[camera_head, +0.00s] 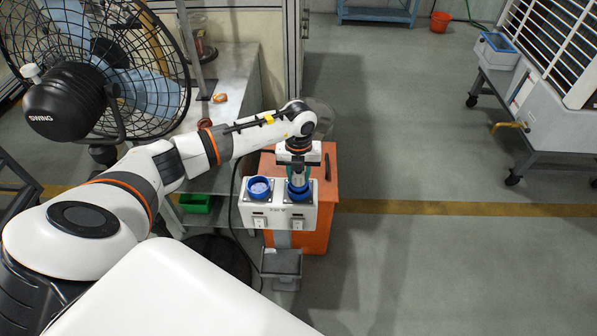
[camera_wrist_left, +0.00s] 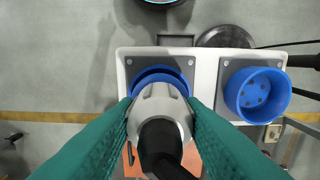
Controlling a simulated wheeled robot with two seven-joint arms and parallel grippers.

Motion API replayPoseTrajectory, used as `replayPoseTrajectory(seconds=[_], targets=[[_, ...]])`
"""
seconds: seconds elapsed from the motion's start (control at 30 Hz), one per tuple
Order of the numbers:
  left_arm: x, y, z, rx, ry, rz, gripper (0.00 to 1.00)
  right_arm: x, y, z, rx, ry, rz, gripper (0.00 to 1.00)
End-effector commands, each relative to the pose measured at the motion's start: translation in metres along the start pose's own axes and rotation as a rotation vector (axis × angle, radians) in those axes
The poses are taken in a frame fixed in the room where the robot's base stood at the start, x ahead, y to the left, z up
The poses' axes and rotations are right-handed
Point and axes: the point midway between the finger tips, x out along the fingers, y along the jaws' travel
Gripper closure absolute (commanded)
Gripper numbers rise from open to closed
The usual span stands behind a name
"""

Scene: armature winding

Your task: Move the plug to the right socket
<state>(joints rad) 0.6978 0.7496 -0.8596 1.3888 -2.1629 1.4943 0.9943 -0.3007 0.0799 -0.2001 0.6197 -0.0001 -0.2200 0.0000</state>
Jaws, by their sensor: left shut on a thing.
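The plug (camera_head: 298,180) is grey with a black cable end. My left gripper (camera_head: 298,171) is shut on it, with green fingers on both sides of the plug (camera_wrist_left: 160,103) in the wrist view. The plug is in line with the right blue socket (camera_head: 298,194) of the white socket box (camera_head: 275,215), with its lower end at the socket mouth. How deep it sits is hidden. In the wrist view this socket's blue rim (camera_wrist_left: 160,72) shows behind the plug. The left blue socket (camera_head: 258,187) is empty, its holes visible in the wrist view (camera_wrist_left: 257,95). My right gripper is not in view.
An orange cabinet (camera_head: 318,225) stands behind the socket box. A black fan (camera_head: 95,70) and a metal bench (camera_head: 232,100) are at the left. A green bin (camera_head: 196,204) is below the bench. The floor (camera_head: 430,260) to the right is clear.

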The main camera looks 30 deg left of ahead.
Motion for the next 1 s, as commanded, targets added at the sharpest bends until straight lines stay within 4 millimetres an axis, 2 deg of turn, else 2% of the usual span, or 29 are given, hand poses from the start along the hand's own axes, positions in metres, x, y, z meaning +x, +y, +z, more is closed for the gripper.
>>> replayPoseTrajectory(seconds=[0.13, 0.17, 0.2, 0.57, 1.0], targets=[[0.004, 0.0, 0.0, 0.0, 0.0, 0.0, 0.89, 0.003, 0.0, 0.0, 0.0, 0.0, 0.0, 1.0], [0.004, 0.0, 0.0, 0.0, 0.0, 0.0, 0.62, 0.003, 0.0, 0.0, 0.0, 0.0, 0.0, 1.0], [0.003, 0.0, 0.0, 0.0, 0.0, 0.0, 0.56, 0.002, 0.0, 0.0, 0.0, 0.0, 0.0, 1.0], [0.0, 0.0, 0.0, 0.0, 0.0, 0.0, 0.55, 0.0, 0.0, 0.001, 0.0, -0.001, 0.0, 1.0], [-0.034, 0.0, 0.0, 0.0, 0.0, 0.001, 0.55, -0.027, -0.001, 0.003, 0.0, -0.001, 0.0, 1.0]])
